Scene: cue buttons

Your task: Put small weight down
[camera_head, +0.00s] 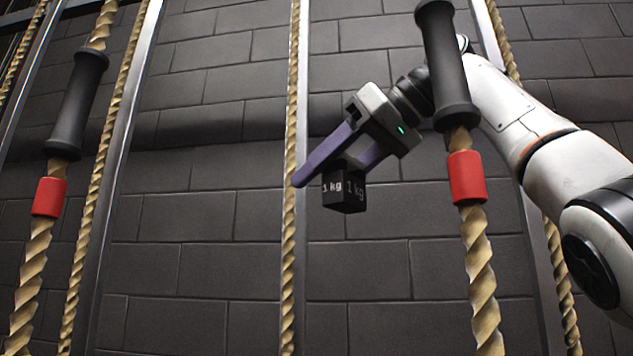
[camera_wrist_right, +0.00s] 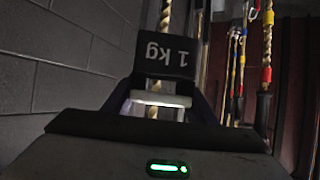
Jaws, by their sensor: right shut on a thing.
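The small weight (camera_head: 344,192) is a black block marked "1 kg". My right gripper (camera_head: 335,162) is shut on it and holds it up in front of the grey brick wall, in the middle of the head view. The fingers are purple and cover the top of the block. In the right wrist view the weight (camera_wrist_right: 165,55) shows at the fingertips with its "1 kg" print upside down. My left gripper is not in view. No surface shows directly under the weight.
A thick rope with a black grip (camera_head: 447,65) and a red collar (camera_head: 466,177) hangs close in front of my right arm. A similar rope with a black grip (camera_head: 77,105) hangs at the left. Thinner ropes and metal posts stand near the wall (camera_head: 200,240).

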